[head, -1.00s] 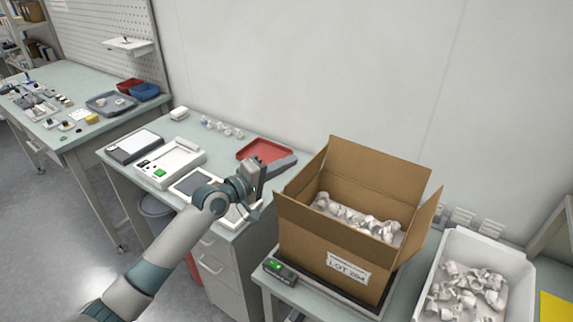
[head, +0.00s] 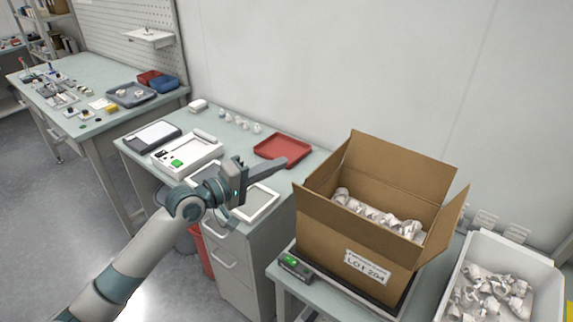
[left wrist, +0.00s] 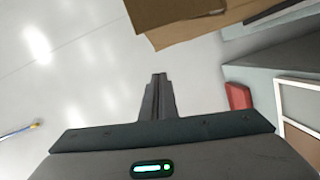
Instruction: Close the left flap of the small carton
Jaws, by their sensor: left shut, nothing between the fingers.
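The small carton (head: 345,245) is an open brown cardboard box with a "LOT 204" label, standing on a scale. Its left flap (head: 325,178) stands up, the back flap (head: 400,165) is upright, and the right flap (head: 450,215) leans outward. White fittings (head: 375,215) lie inside. My left gripper (head: 305,155) is shut and empty, left of the carton and apart from it, its fingers pointing toward the left flap. In the left wrist view its shut fingers (left wrist: 159,82) are below a brown cardboard edge (left wrist: 190,20). The right gripper is out of view.
A red tray (head: 283,140) lies behind my left gripper on the bench. A white bin (head: 475,255) of fittings is right of the carton. The scale display (head: 292,265) is at the carton's front left. A drawer cabinet (head: 235,255) stands below the bench.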

